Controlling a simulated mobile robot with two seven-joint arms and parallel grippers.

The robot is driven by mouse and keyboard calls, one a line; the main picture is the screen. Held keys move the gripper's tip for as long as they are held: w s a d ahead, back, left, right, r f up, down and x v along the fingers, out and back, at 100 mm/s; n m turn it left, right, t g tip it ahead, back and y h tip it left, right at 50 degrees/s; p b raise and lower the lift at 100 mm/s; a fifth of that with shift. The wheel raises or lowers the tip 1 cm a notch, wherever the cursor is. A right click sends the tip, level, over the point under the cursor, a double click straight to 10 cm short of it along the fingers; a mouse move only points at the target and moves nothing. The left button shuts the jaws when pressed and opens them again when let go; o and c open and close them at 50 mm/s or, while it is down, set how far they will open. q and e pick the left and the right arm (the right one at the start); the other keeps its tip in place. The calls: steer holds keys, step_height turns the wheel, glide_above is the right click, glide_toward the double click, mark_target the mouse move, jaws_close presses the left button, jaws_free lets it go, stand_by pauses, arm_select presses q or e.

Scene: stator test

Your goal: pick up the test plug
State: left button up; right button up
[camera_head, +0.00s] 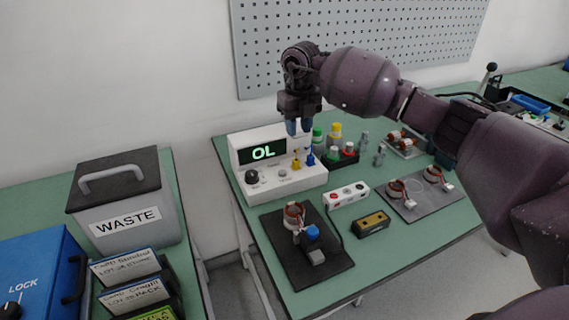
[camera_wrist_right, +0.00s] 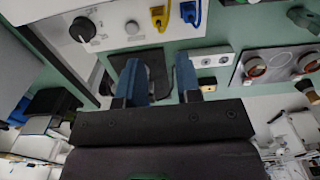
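A yellow plug (camera_head: 296,163) and a blue plug (camera_head: 310,159) stand at the right end of the white meter (camera_head: 284,180), whose display reads OL. Both plugs also show at the top of the right wrist view, yellow (camera_wrist_right: 158,15) and blue (camera_wrist_right: 190,12). I cannot tell which one is the test plug. My right gripper (camera_head: 298,127) hangs above the back of the meter, fingers down. In the wrist view its two blue fingers (camera_wrist_right: 157,78) stand apart with nothing between them. My left gripper is out of view.
A black mat (camera_head: 327,268) with a copper-wound stator (camera_head: 293,214) lies before the meter. A white socket block (camera_head: 346,195), a yellow-topped block (camera_head: 371,223) and a grey plate (camera_head: 415,207) with stators lie to the right. A waste bin (camera_head: 137,215) stands left, across a gap.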

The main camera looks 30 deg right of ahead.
mark_target(296, 158)
steer(key=shift+s+d+f, duration=0.1)
steer(key=shift+s, duration=0.05)
step_height(296, 158, down, 5)
steer(key=shift+f+b, duration=0.1)
steer(key=shift+b, duration=0.25)
steer(key=shift+a+f, duration=0.2)
steer(key=shift+f, duration=0.15)
steer(key=f, duration=0.2)
steer(key=f+b, duration=0.1)
steer(key=f, duration=0.1)
steer(key=shift+w+f, duration=0.1)
steer(key=shift+w, duration=0.2)
steer(key=shift+f, duration=0.35)
steer(key=shift+r, duration=0.1)
steer(key=shift+c, duration=0.2)
jaws_close()
steer(key=shift+r, duration=0.1)
